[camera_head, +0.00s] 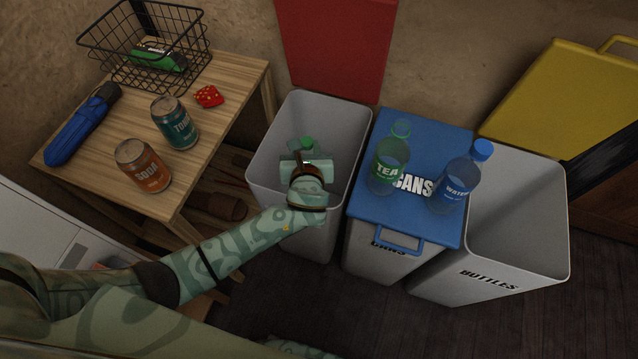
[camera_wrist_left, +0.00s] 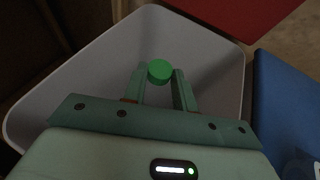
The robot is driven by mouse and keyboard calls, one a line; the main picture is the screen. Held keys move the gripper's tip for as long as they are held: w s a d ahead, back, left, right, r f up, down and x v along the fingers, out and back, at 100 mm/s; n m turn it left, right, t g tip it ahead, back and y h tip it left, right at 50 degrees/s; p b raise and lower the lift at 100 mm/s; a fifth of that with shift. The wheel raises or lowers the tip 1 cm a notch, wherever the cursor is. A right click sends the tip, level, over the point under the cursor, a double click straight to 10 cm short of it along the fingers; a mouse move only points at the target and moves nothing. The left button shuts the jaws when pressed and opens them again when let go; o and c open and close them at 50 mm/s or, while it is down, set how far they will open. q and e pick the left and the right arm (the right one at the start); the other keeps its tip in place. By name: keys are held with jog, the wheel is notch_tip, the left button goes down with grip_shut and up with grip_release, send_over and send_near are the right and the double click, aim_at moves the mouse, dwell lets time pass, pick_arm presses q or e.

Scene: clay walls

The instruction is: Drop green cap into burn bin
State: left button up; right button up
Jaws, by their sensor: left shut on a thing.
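The small round green cap (camera_head: 307,143) is between the fingertips of my left gripper (camera_head: 305,153). In the left wrist view the green cap (camera_wrist_left: 160,71) sits at the tips of the two fingers, which are shut on it. The gripper is over the open mouth of a grey bin (camera_head: 262,165) whose red lid (camera_head: 337,45) stands raised behind it. The bin's grey inner wall also shows in the left wrist view (camera_wrist_left: 75,85). The bin's front label is hidden by my arm, so I cannot read it. My right gripper is not in view.
A closed blue cans lid (camera_head: 436,128) carries a green tea bottle (camera_head: 388,165) and a blue-capped water bottle (camera_head: 462,178). The open bottles bin (camera_head: 515,215) is at right. A wooden table (camera_head: 105,155) holds cans, a blue umbrella (camera_head: 82,122) and a wire basket (camera_head: 95,45).

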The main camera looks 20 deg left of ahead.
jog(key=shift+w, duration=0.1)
pick_arm(q)
jog(key=o, duration=1)
jog(key=shift+f, duration=0.1)
jog(key=shift+s, duration=0.15)
jog(key=p+v, duration=0.8)
jog(key=v, duration=0.8)
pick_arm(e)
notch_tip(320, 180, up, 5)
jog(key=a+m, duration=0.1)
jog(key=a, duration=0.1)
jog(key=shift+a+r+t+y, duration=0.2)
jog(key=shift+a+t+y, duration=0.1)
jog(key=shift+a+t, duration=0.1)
